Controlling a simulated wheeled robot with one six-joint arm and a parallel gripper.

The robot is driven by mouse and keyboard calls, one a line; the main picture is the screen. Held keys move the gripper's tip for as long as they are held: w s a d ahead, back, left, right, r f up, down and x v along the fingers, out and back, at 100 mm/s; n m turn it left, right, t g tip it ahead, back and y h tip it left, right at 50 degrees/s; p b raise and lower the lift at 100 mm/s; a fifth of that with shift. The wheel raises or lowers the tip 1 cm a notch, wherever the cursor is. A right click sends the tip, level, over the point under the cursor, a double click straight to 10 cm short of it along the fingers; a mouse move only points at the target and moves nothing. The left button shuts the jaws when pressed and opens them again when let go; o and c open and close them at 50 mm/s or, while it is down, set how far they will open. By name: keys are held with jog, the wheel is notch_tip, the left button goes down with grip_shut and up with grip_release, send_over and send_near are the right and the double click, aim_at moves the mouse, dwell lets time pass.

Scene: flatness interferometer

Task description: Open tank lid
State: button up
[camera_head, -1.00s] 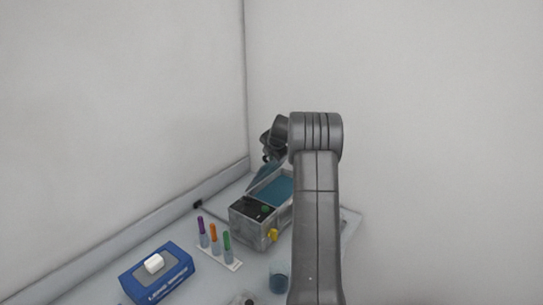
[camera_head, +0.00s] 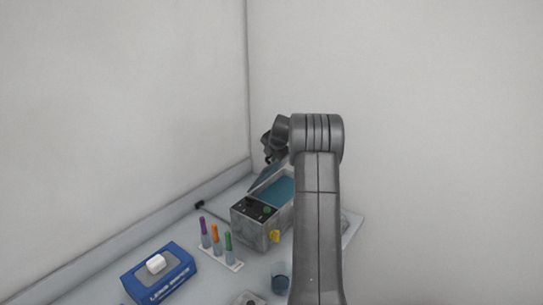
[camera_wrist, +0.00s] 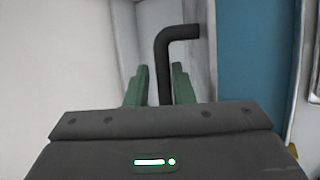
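The grey tank (camera_head: 262,229) stands on the bench with blue liquid (camera_head: 281,190) inside; the blue also fills the right of the wrist view (camera_wrist: 250,60). Its lid (camera_head: 267,179) is raised and tilted up along the tank's left side. My gripper (camera_wrist: 162,85) is at the lid's far end, and in the head view my arm partly hides it. In the wrist view a black bent handle (camera_wrist: 165,65) stands between the two green fingers. A gap shows at the left finger, and the handle is close to the right one. The fingers look open.
A rack (camera_head: 222,257) with purple, orange and green-capped tubes stands left of the tank. A blue box (camera_head: 158,273) is at the front left, and a beaker (camera_head: 281,277) is in front of the tank. Walls close off the left and back.

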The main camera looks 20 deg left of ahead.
jog(key=b+v, duration=0.2)
jog(key=v, duration=1.1)
jog(key=shift+s+d+r, duration=0.2)
jog(key=shift+r, duration=0.1)
jog(key=p+x, duration=0.2)
jog(key=x, duration=1.2)
jog(key=shift+r, duration=0.1)
